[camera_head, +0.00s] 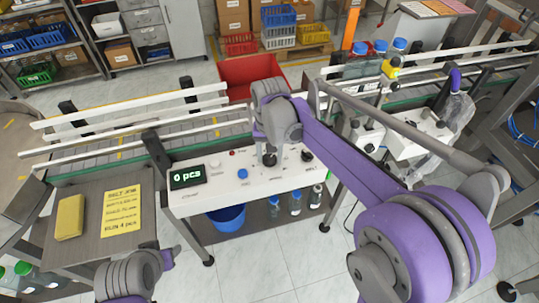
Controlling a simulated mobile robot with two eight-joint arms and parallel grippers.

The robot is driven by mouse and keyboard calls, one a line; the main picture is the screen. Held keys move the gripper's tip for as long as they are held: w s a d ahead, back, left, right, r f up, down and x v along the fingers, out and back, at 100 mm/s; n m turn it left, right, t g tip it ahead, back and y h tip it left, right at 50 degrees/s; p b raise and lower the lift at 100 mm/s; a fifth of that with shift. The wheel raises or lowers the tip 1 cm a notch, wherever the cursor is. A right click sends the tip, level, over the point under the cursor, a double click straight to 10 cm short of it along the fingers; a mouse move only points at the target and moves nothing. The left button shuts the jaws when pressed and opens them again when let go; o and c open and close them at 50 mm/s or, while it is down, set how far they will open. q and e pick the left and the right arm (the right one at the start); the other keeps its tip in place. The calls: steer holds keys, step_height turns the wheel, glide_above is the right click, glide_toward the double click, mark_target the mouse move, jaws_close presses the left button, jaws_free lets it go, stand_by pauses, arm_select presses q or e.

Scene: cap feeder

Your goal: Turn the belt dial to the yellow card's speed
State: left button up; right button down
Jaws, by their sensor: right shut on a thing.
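The white control panel (235,180) stands in front of the conveyor. Its display (188,176) reads "0 pcs". A blue button (243,173) and a dark knob (307,155) show on its top. My right gripper (270,157) points down onto the panel, between the blue button and that knob, and is shut on what I take for the belt dial, mostly hidden under the fingers; its setting cannot be read. The yellow card (121,209) lies on the grey side table; its last line seems to read "RUN 4 pcs", the rest is too small. My left gripper is out of view.
A yellow block (70,217) lies beside the card. The conveyor (120,137) with white rails runs behind the panel. A red bin (245,75) stands behind it. A blue bin (226,217) and several bottles (295,203) stand beneath the panel.

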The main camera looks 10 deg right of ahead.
mark_target(270, 159)
steer(key=shift+n, duration=1.3)
steer(key=shift+c, duration=1.3)
jaws_free()
step_height(270, 159, up, 11)
steer(key=shift+f, duration=0.2)
